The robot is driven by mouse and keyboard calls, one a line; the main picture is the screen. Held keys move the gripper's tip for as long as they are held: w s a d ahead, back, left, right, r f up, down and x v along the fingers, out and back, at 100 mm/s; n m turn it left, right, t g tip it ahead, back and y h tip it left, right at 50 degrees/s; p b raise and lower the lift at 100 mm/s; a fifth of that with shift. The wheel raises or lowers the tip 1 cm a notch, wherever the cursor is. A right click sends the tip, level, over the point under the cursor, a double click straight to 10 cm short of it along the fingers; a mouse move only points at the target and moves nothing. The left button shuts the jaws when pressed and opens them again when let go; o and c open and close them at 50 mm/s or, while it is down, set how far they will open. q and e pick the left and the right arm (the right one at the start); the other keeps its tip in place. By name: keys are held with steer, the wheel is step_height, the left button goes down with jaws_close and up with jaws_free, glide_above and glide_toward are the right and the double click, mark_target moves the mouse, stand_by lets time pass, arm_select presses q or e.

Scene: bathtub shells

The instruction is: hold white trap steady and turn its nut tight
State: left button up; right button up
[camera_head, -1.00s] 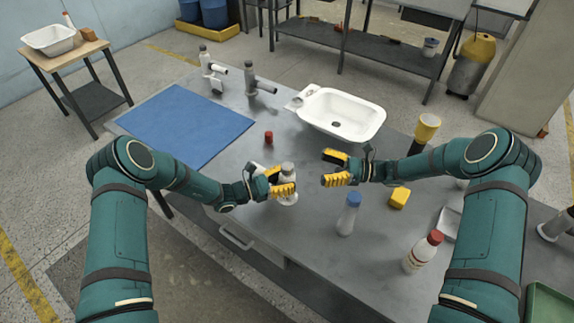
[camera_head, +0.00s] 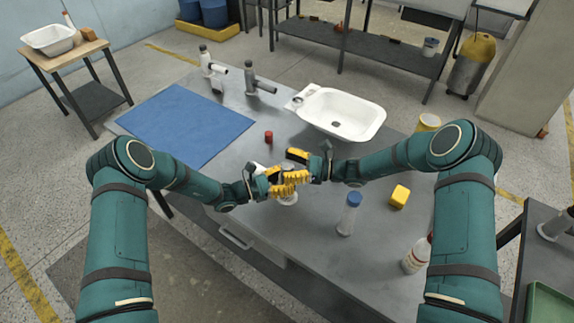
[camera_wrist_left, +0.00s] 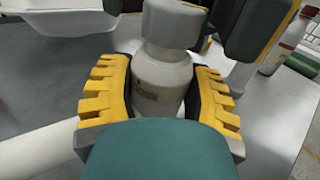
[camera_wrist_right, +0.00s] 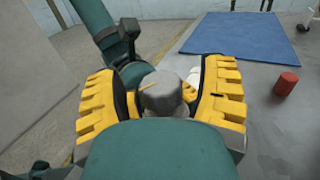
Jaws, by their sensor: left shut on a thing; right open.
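The white trap (camera_wrist_left: 162,85) stands upright on the workbench, its pipe reaching to the left in the left wrist view. My left gripper (camera_wrist_left: 158,75) is shut on its body, one yellow finger on each side. The grey nut (camera_wrist_left: 175,22) sits on top of the trap, and it also shows in the right wrist view (camera_wrist_right: 162,92). My right gripper (camera_wrist_right: 160,80) is open, with its fingers on either side of the nut. Whether the fingers touch it, I cannot tell. In the head view, both grippers largely hide the trap, and its base (camera_head: 288,199) shows below them.
A white basin (camera_head: 341,113) and a blue mat (camera_head: 186,124) lie behind. A red piece (camera_head: 268,137), a blue-capped bottle (camera_head: 349,215) and a yellow block (camera_head: 399,196) stand nearby.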

steer(key=shift+a, duration=0.1)
steer(key=c, duration=1.2)
steer(key=shift+g, duration=0.3)
steer(key=n+g, duration=0.2)
steer(key=g, duration=0.1)
steer(key=shift+a+n+g, duration=0.1)
steer(key=shift+n+g, duration=1.2)
steer(key=shift+g, duration=0.5)
steer(key=o, duration=1.2)
